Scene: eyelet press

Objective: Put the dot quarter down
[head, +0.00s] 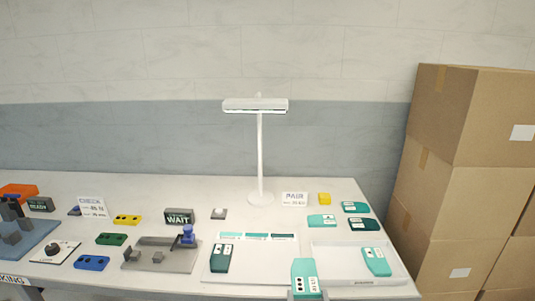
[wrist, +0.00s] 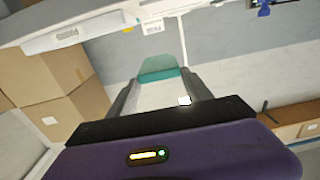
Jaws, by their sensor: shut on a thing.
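My gripper (wrist: 160,88) is shut on a teal quarter (wrist: 158,65), which sits between its two dark fingers in the wrist view. The label is too small to read surely as dots. A white board (head: 250,273) with teal strips along its back lies behind and left of it; a darker green quarter (head: 220,258) rests there. A white tray (head: 340,262) to the right holds another teal quarter (head: 376,262).
A lamp (head: 260,160) stands at the back centre. A grey press (head: 160,253) with a blue knob and a WAIT sign (head: 179,216) are left. Stacked cartons (head: 455,170) stand right.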

